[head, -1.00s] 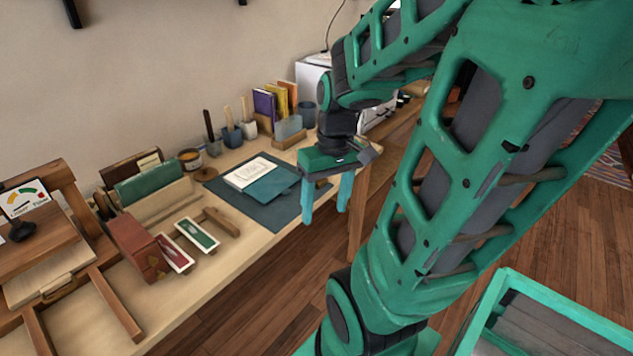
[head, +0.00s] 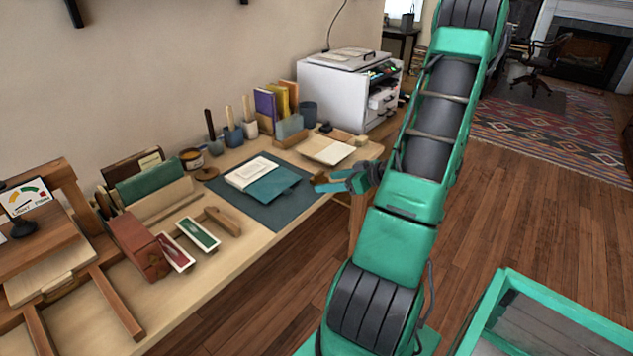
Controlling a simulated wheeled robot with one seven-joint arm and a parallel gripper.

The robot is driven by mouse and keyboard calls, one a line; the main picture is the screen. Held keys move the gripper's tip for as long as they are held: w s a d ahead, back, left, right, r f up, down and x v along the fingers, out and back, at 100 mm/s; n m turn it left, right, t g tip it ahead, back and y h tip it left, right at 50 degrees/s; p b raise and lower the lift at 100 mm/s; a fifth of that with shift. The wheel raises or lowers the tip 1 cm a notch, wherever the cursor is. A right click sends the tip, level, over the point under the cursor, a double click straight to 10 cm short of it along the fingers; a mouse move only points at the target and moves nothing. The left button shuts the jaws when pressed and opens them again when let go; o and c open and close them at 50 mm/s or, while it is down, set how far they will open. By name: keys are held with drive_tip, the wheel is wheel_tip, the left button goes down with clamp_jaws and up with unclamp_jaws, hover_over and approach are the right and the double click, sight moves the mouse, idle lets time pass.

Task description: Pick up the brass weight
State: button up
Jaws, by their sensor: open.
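A small brass-brown block, which looks like the brass weight (head: 319,178), sits by the right edge of the dark green mat (head: 282,212) on the desk. My gripper (head: 328,183) reaches in from the right, low over the desk's front edge. Its teal fingers are open and point left at the weight. The fingers partly cover the weight, and I cannot tell whether they touch it or stand around it.
An open teal folder (head: 271,186) with papers lies on the mat. Stamp trays (head: 198,234) and a red box (head: 140,246) are at the left.

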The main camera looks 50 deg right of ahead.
sight(321, 175)
drive_tip(key=shift+m+t+h, duration=0.4)
drive_tip(key=shift+t+h, duration=0.3)
drive_tip(key=shift+h, duration=0.1)
drive_tip(key=w+d+f, duration=0.1)
drive_tip(key=w, duration=0.2)
drive_tip(key=w+d+f, duration=0.1)
drive_tip(key=w, duration=0.2)
drive_tip(key=w+d+f, duration=0.1)
drive_tip(key=w+f, duration=0.1)
drive_tip(key=w, duration=0.1)
drive_tip(key=shift+d+f, duration=0.1)
drive_tip(key=shift+d, duration=0.2)
drive_tip(key=c, duration=1.5)
